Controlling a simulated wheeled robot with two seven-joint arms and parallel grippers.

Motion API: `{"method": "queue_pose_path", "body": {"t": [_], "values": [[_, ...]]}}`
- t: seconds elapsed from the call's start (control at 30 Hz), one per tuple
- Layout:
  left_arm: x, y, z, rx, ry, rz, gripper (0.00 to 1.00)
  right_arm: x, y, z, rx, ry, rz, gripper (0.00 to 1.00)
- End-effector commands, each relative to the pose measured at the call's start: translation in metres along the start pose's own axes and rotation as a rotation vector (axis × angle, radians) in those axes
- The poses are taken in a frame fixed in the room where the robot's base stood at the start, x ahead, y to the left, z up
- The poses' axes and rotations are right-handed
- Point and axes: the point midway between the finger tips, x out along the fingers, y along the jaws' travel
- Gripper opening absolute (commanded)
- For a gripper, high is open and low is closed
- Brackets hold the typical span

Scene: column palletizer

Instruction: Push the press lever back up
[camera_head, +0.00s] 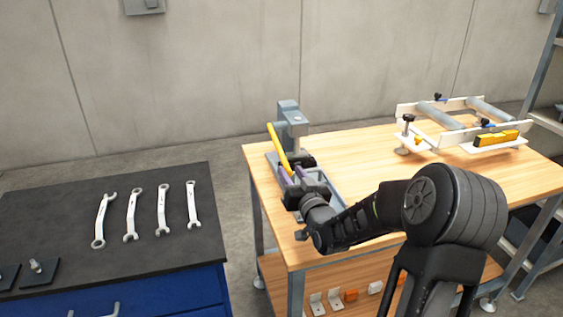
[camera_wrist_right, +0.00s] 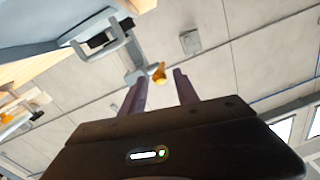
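The grey press (camera_head: 291,118) stands on the left part of the wooden table. Its yellow lever (camera_head: 278,146) slants from upper left down to the right, toward my right gripper. My right gripper (camera_head: 296,171) is at the front of the press, close to the lever's lower part. It has purple fingers, which also show in the right wrist view (camera_wrist_right: 159,86). They stand apart with an open gap. A yellow piece of the lever (camera_wrist_right: 158,73) shows in line with this gap; I cannot tell whether it touches a finger. The gripper hides part of the press base. My left gripper is not in view.
A dark-topped blue cabinet (camera_head: 60,220) with several wrenches (camera_head: 132,214) stands left of the wooden table (camera_head: 365,158), across a gap. A frame with rollers (camera_head: 440,115) stands on the table's right. The table's middle is clear.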

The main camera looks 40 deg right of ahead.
Motion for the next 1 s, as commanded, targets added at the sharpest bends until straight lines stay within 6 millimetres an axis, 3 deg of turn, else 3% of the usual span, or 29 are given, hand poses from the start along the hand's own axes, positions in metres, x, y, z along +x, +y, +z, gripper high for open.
{"method": "queue_pose_path", "body": {"t": [0.27,0.7,1.0], "values": [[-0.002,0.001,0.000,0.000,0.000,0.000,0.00,0.004,-0.001,0.000,0.001,-0.001,-0.001,0.37],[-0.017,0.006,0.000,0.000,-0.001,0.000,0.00,0.064,-0.001,-0.001,0.001,-0.002,-0.001,0.37],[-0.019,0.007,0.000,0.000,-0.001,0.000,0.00,0.078,-0.001,0.001,0.000,-0.002,-0.001,0.37]]}}
